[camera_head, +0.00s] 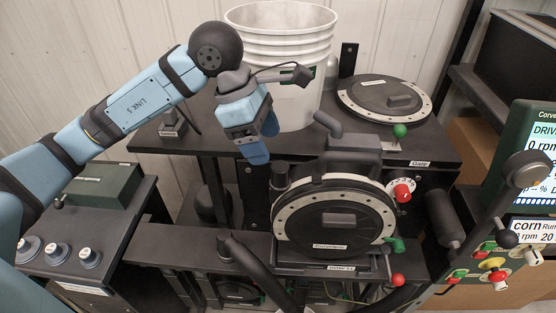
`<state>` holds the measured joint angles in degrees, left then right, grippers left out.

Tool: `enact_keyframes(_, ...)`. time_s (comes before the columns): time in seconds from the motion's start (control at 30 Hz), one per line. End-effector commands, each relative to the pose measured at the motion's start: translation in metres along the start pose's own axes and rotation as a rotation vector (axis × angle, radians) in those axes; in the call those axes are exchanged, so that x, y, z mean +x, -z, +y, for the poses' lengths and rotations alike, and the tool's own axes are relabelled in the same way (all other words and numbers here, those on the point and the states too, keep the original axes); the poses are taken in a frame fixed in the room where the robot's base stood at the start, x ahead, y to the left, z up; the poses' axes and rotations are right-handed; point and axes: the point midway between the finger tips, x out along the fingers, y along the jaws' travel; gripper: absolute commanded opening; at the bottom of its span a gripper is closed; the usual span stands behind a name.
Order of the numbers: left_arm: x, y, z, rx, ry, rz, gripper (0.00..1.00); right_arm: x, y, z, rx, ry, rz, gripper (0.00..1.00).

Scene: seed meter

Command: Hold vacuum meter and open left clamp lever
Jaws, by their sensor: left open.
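The vacuum meter (335,218) is a round dark housing with a pale, dotted rim, standing upright at the front of the black bench. A dark upright cylinder (280,176) stands at its upper left; I cannot tell whether this is the left clamp lever. A green-tipped lever (394,244) and a red-tipped lever (397,280) sit at its lower right. My left gripper (262,143) has blue fingers pointing down, open and empty, above and left of the meter, in front of the bucket. It appears apart from the meter. My right gripper is not in view.
A white bucket (285,45) stands behind my left gripper. A round disc plate (384,98) lies on the bench (440,143) with a green knob (400,131) by it. A side table with dials (88,256) is at left; screens and a control panel (535,225) are at right.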

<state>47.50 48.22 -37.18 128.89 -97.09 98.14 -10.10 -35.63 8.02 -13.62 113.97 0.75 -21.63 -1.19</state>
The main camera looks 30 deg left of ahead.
Motion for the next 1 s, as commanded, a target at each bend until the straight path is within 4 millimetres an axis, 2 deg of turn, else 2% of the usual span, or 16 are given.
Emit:
enact_keyframes(0.2,0.042,-0.001,0.000,-0.001,0.004,-0.001,0.68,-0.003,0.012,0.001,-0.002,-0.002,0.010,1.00)
enact_keyframes(0.4,0.068,-0.001,0.000,-0.001,0.002,-0.001,0.68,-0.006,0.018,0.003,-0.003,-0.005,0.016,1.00)
enact_keyframes(0.6,0.078,0.000,0.000,0.000,0.001,-0.001,0.68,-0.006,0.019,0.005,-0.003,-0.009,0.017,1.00)
enact_keyframes(0.83,0.078,0.000,0.000,0.000,0.000,-0.001,0.68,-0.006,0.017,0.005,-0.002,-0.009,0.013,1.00)
enact_keyframes(0.87,0.078,0.000,0.000,0.000,0.000,-0.001,0.63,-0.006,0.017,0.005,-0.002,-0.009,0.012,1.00)
enact_keyframes(1.0,0.078,0.000,0.000,0.000,0.000,-0.001,0.31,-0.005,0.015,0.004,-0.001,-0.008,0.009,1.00)
